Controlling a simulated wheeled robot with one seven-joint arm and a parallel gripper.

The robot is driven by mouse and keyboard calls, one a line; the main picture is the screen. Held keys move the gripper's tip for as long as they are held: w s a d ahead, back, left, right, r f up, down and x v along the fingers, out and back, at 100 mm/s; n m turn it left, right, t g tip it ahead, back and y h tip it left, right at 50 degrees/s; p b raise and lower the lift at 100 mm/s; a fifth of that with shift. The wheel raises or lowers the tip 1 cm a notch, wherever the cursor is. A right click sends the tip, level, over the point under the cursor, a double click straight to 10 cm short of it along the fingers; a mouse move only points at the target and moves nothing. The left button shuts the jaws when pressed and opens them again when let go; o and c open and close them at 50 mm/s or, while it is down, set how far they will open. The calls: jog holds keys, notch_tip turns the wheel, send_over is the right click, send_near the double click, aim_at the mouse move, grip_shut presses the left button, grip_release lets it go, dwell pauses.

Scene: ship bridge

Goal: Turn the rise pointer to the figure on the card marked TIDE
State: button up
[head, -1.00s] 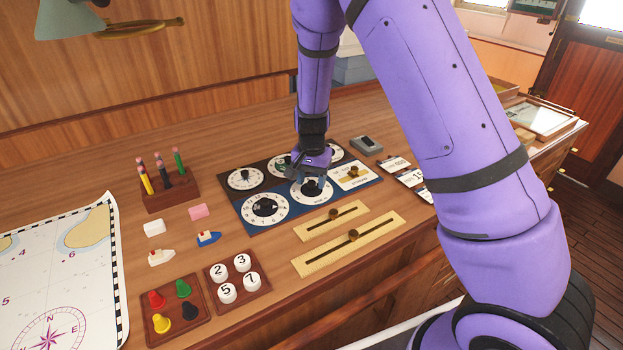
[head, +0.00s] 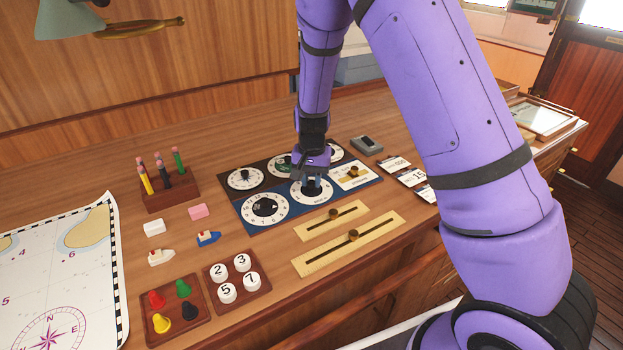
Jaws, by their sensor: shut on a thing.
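The blue panel (head: 245,225) on the desk carries a large dial (head: 251,211) at left, a smaller dial (head: 299,196) in the middle and a slider plate (head: 355,173) at right. My gripper (head: 312,183) points down over the middle dial and is shut on its black pointer knob, which it mostly hides. The dial's name, pointer direction and most figures are too small or covered to read. Several white cards (head: 412,178) lie right of the panel, one showing 15. I cannot tell which is marked TIDE; my arm stands close by them.
A dark panel with dials (head: 243,179) lies behind the blue one. Two brass slide rules (head: 345,247) lie in front. A small grey device (head: 366,144) is behind the cards. A pencil block (head: 169,193), boats, peg trays and a chart (head: 60,260) are at left.

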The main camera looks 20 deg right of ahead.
aim_at(312, 182)
jog(key=n, duration=0.6)
dwell(0.6)
jog(key=o, duration=0.9)
jog(key=shift+o, duration=0.2)
notch_tip(312, 182, up, 11)
